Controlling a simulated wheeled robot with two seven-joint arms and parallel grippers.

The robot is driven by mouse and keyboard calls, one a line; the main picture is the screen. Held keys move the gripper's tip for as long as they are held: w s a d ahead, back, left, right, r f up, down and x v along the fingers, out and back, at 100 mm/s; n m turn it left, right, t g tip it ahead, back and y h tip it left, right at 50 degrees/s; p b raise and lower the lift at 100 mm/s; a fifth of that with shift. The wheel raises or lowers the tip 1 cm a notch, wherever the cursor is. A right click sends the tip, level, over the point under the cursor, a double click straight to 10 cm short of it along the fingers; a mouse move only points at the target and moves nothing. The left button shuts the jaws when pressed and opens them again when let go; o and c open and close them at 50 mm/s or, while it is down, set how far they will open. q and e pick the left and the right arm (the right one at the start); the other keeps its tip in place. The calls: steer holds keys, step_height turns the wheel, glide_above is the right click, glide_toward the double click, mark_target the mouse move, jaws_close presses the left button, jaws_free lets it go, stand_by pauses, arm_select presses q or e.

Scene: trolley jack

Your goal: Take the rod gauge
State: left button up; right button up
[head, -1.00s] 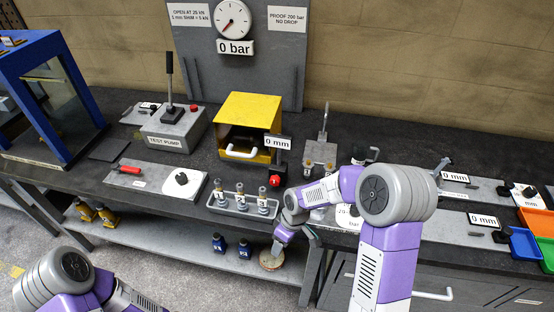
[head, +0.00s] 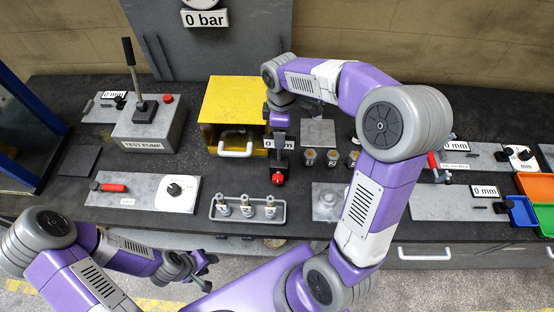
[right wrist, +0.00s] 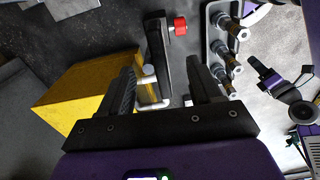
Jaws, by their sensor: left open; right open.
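A black upright gauge stand (head: 279,166) with a red knob and a "0 mm" sign stands before the yellow box; I cannot tell whether it is the rod gauge, as other "0 mm" gauges lie on boards. My right gripper (right wrist: 160,62) is open and empty above this stand. In the right wrist view the black stand (right wrist: 158,50) and the box's white handle (right wrist: 148,88) appear between its fingers, with no visible contact. In the head view the right gripper (head: 281,134) partly covers the sign. My left gripper (head: 188,270) is open and empty in front of the bench.
The yellow box (head: 232,98) stands left of the right gripper, with the test pump (head: 150,130) farther left. A tray (head: 248,216) of several cylinders is in front. Gauge boards (head: 450,203) and colored bins (head: 535,186) are at the right.

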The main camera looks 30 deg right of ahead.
steer(key=f, duration=0.5)
steer(key=shift+w+f, duration=0.2)
steer(key=shift+w, duration=0.15)
steer(key=shift+c, duration=0.3)
steer(key=shift+w, duration=0.1)
steer(key=shift+c, duration=1.3)
jaws_close()
steer(key=shift+w+r, duration=0.1)
